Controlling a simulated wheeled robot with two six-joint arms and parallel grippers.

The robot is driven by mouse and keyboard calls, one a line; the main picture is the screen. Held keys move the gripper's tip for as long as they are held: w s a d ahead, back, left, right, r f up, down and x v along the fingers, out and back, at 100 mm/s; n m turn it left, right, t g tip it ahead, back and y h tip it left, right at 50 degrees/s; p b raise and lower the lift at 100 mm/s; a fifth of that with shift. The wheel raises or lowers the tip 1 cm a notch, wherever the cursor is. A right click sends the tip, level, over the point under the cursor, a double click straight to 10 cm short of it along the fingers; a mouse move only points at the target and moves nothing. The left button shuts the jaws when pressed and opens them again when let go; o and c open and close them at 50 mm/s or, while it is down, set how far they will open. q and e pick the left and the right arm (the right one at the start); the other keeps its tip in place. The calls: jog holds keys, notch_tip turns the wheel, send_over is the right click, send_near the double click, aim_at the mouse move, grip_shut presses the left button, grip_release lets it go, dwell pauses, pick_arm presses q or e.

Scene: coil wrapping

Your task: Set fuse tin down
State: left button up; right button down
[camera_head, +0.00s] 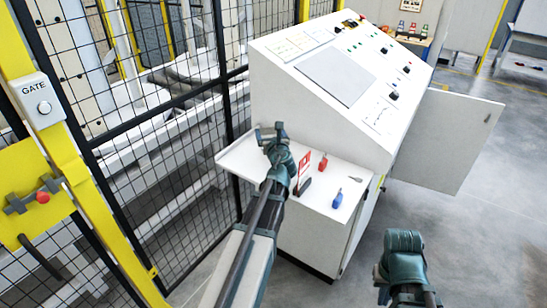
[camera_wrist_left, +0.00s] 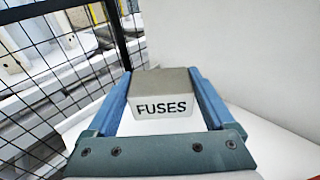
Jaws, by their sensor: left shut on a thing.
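The fuse tin (camera_wrist_left: 162,100) is a small box with a grey-brown top and a white face marked FUSES. In the left wrist view it sits between the two blue fingers of my left gripper (camera_wrist_left: 163,95), which is shut on it. In the head view my left gripper (camera_head: 270,130) is over the left part of the white shelf (camera_head: 240,165) on the console's front, and the tin is hard to make out there. Whether the tin touches the shelf I cannot tell. My right gripper (camera_head: 382,290) is low at the bottom right, away from the shelf; its fingers are unclear.
A red item (camera_head: 323,162), a blue item (camera_head: 337,199) and a small red-and-white sign (camera_head: 303,170) stand on the shelf right of my left arm. The white console (camera_head: 330,80) rises behind. A black mesh fence (camera_head: 170,130) is close on the left. A cabinet door (camera_head: 445,140) hangs open at right.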

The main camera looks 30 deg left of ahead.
pick_arm(q)
jog(key=shift+f+b, duration=2.65)
jog(key=shift+f, duration=0.65)
jog(key=shift+f, duration=0.2)
jog(key=o, duration=1.2)
jog(key=shift+r, duration=0.1)
jog(key=shift+o, duration=0.2)
jog(key=shift+r, duration=0.1)
jog(key=shift+s+r, duration=0.1)
jog(key=p+v, duration=0.1)
jog(key=v, duration=0.6)
jog(key=shift+s+d, duration=0.2)
jog(key=shift+w, duration=0.1)
